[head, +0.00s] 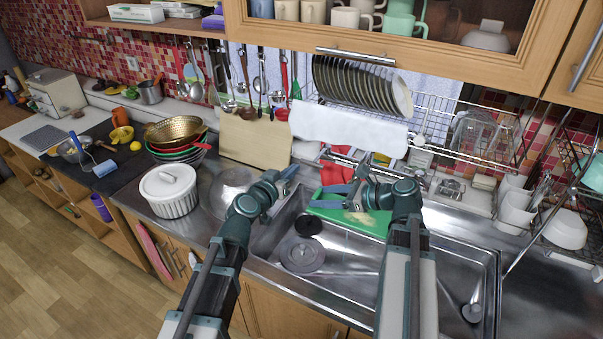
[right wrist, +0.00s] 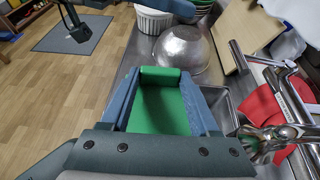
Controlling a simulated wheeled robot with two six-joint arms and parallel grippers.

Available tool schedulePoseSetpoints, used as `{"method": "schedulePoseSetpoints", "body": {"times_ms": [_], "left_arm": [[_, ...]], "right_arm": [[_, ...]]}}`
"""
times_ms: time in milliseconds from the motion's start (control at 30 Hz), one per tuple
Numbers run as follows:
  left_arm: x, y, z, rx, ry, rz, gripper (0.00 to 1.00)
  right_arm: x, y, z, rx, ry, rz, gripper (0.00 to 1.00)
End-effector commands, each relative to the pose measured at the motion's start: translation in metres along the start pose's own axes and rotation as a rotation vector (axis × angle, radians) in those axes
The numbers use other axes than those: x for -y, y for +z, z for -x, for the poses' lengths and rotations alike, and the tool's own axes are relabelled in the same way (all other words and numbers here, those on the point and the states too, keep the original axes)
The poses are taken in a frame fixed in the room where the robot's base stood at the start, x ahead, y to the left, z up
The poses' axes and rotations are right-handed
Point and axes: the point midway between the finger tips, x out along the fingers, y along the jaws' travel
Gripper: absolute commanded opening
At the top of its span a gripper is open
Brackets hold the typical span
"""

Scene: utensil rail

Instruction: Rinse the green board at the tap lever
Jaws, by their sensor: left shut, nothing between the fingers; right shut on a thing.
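The green board (head: 375,222) is tilted over the back of the sink (head: 335,262), below the red item behind it. My right gripper (head: 343,196) is shut on the board. In the right wrist view the board (right wrist: 163,110) lies between the two blue fingers. A chrome tap (right wrist: 268,135) stands close to the right of the gripper in that view, apart from the board as far as I can tell. Its lever is hard to make out, and my right arm hides part of the tap area in the head view. My left gripper (head: 288,176) is shut and empty at the sink's back left.
A metal bowl (right wrist: 182,48) and a white ribbed pot (head: 169,190) stand left of the sink. A red item (head: 334,173) lies behind the sink. A dish rack (head: 455,140) hangs over the back.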

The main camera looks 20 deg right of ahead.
Motion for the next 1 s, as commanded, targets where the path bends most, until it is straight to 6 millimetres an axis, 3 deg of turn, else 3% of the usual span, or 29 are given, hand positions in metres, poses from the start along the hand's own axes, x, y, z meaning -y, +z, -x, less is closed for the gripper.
{"method": "schedulePoseSetpoints", "body": {"times_ms": [200,1000], "left_arm": [[0.004,0.029,-0.004,-0.025,0.016,0.47,0.0],[0.016,0.109,-0.012,-0.037,0.18,2.372,0.0]], "right_arm": [[0.0,-0.033,-0.014,0.001,0.0,0.0,0.0],[0.0,-0.131,-0.054,0.001,0.0,0.0,0.0]]}}
